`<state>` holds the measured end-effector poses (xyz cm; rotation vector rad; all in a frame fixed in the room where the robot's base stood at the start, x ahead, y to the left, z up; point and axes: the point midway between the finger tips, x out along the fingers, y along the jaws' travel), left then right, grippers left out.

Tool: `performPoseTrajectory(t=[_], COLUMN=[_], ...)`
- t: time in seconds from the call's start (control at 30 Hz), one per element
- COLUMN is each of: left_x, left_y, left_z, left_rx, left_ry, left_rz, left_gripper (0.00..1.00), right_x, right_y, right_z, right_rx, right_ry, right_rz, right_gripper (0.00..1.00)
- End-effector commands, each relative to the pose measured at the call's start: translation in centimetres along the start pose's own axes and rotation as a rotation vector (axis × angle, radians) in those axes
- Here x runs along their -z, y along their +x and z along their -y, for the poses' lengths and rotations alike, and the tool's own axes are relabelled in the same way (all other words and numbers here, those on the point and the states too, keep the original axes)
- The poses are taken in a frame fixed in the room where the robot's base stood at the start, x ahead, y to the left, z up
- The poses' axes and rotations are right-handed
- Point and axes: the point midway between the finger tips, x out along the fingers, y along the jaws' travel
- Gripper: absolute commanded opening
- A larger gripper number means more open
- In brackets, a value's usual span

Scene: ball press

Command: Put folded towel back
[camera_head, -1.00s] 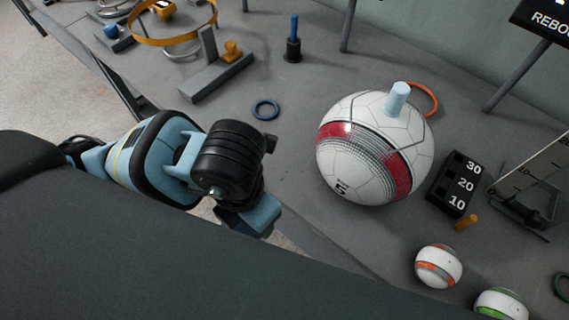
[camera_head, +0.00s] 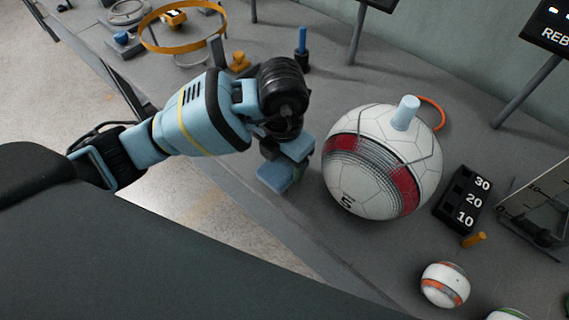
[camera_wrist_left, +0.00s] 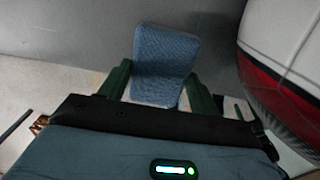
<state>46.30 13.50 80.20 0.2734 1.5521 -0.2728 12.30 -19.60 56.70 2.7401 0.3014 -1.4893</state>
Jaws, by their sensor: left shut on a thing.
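The folded blue towel (camera_wrist_left: 166,62) sits between the two green fingers of my left gripper (camera_wrist_left: 160,88) in the left wrist view. The gripper is shut on it. In the head view my left gripper (camera_head: 287,165) points down near the table's front edge, just left of the large ball. The arm hides part of the table, and the towel is hard to tell from the blue gripper parts there. My right gripper is not in view.
A large white and red ball (camera_head: 382,165) with a pale blue peg (camera_head: 405,112) stands close right of my gripper. A black number block (camera_head: 463,200), an orange peg (camera_head: 474,240) and a small ball (camera_head: 445,285) lie further right. A yellow hoop (camera_head: 182,45) is at the back left.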

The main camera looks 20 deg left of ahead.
Motion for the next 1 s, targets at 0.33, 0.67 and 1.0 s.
performPoseTrajectory(t=[0.33, 0.67, 1.0], left_x=[-0.8, -0.8, -0.8], left_y=[1.3, 3.6, 3.9], left_z=[-0.2, -0.3, -0.3], left_rx=[0.003, 0.001, 0.001], left_ry=[0.0, 0.001, 0.0], left_rz=[-0.003, 0.001, 0.001], left_gripper=[0.41, 0.41, 0.73], right_x=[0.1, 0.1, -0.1], right_y=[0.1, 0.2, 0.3], right_z=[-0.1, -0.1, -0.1], right_rx=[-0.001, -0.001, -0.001], right_ry=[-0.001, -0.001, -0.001], right_rz=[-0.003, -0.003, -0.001], right_gripper=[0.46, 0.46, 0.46])
